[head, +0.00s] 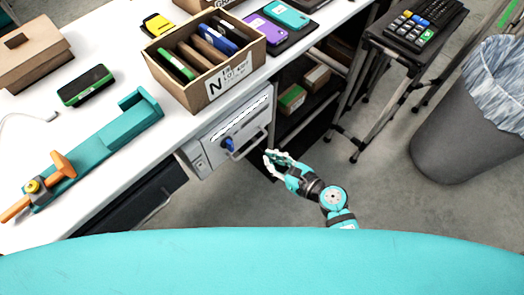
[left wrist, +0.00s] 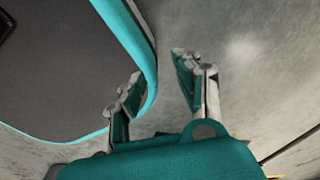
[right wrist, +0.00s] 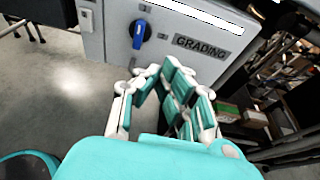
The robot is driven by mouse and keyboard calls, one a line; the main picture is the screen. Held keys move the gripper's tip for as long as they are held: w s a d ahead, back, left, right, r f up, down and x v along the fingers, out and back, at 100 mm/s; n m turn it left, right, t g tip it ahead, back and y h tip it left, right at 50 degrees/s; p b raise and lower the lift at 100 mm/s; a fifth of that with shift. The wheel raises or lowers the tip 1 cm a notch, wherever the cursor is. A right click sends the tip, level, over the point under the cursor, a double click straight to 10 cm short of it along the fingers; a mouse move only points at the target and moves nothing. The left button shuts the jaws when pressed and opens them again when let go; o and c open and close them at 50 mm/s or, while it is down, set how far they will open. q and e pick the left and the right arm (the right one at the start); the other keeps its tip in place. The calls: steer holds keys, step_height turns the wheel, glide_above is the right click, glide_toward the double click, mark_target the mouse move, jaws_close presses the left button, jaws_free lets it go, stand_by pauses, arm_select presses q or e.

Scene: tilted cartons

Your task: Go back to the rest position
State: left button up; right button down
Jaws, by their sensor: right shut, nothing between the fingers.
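My right gripper (head: 277,165) is in front of the white workbench, low beside a grey box with a blue knob (head: 229,143). In the right wrist view its teal and white fingers (right wrist: 152,76) come together at the tips with nothing between them, below the knob and the "GRADING" label. My left gripper does not show in the head view. In the left wrist view its two fingers (left wrist: 160,78) stand apart and empty over grey floor, beside a teal-edged dark surface.
The white bench (head: 110,113) carries a carton of phones (head: 233,83), a teal fixture (head: 105,143) with an orange clamp, and a dark phone (head: 87,85). Shelves under the bench hold small boxes (head: 291,98). A grey bin (head: 460,130) stands right. Floor (head: 385,195) between is clear.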

steer(key=s+d+f+n+g+h, duration=0.25)
steer(key=s+f+n, duration=0.2)
steer(key=f, duration=0.35)
steer(key=s+d+f+n+g+h, duration=0.15)
steer(key=s+d+f+n, duration=0.3)
steer(key=f, duration=0.45)
steer(key=s+d+f+n+g+h, duration=0.1)
steer(key=s+d+f+n+h, duration=0.1)
steer(key=s+f+n, duration=0.45)
arm_select(q)
steer(key=shift+s+d, duration=0.2)
steer(key=shift+d, duration=0.1)
arm_select(e)
steer(key=s+d+f+n+g+h, duration=0.2)
steer(key=s+d+f+n, duration=0.3)
steer(key=s, duration=0.4)
steer(key=s+d+f+n+g+h, duration=0.2)
steer(key=s+d+f+n, duration=0.4)
steer(key=s+f+n, duration=0.2)
steer(key=shift+s+d+n, duration=0.3)
steer(key=shift+s+n, duration=0.25)
steer(key=shift+s, duration=0.45)
